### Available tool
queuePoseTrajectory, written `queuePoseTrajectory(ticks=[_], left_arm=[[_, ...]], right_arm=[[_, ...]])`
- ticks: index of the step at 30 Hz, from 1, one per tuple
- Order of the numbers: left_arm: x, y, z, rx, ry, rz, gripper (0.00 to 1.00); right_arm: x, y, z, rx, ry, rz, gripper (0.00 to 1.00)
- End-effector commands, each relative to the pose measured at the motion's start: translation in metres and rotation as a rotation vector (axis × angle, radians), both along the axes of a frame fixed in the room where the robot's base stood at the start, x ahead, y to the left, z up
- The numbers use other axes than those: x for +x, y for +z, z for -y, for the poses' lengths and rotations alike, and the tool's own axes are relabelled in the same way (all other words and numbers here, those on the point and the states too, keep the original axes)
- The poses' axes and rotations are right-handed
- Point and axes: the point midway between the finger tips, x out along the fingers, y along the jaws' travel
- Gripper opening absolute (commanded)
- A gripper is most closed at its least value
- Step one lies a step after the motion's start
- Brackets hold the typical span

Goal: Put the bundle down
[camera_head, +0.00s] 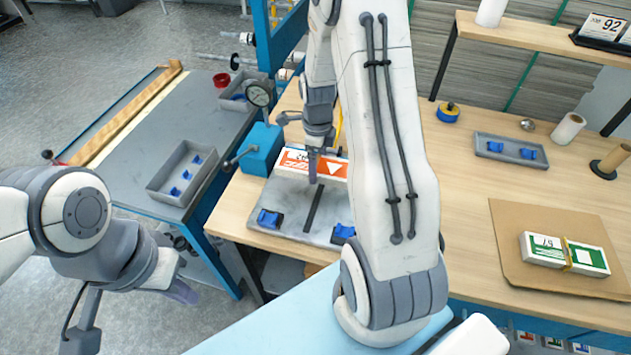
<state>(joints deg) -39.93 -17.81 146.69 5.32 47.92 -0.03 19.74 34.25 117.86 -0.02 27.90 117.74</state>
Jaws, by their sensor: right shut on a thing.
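An orange and white bundle (326,166) is at the back of the grey plate (290,218) on the wooden bench. My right gripper (314,172) points down at it and is shut on it. The arm hides part of the bundle's right side, and I cannot tell whether its underside touches the plate. A green and white banded bundle (570,254) lies on a brown cardboard sheet (520,222) at the right. My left gripper (182,291) is at the lower left, away from both bundles, over the floor. Its jaw opening cannot be made out.
Blue clamps (269,218) sit on the plate's front edge. A grey tray with blue parts (510,149), a blue tape roll (448,112) and a white roll (568,131) are further back. Bench between plate and cardboard looks clear.

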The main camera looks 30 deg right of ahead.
Motion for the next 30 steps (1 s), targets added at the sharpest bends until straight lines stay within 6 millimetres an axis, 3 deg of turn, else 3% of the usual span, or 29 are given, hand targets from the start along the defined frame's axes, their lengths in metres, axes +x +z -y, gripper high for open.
queuePoseTrajectory(ticks=[4, 13, 26, 27, 30], left_arm=[[0.000, 0.003, 0.000, 0.000, 0.000, 0.000, 0.00], [0.000, 0.007, 0.000, 0.000, 0.000, 0.000, 0.00], [0.000, 0.003, 0.000, 0.000, 0.000, 0.000, 0.00], [0.000, 0.004, 0.000, 0.000, 0.000, 0.000, 0.00], [0.000, 0.005, 0.000, 0.000, 0.000, 0.000, 0.00]], right_arm=[[-0.005, -0.016, 0.010, 0.001, -0.017, -0.001, 0.14], [-0.005, -0.055, 0.011, 0.000, -0.018, -0.001, 0.14], [-0.004, -0.064, 0.009, 0.000, -0.015, 0.001, 0.14], [-0.004, -0.063, 0.009, -0.001, -0.015, 0.001, 1.00], [-0.004, -0.063, 0.008, -0.001, -0.015, 0.001, 1.00]])
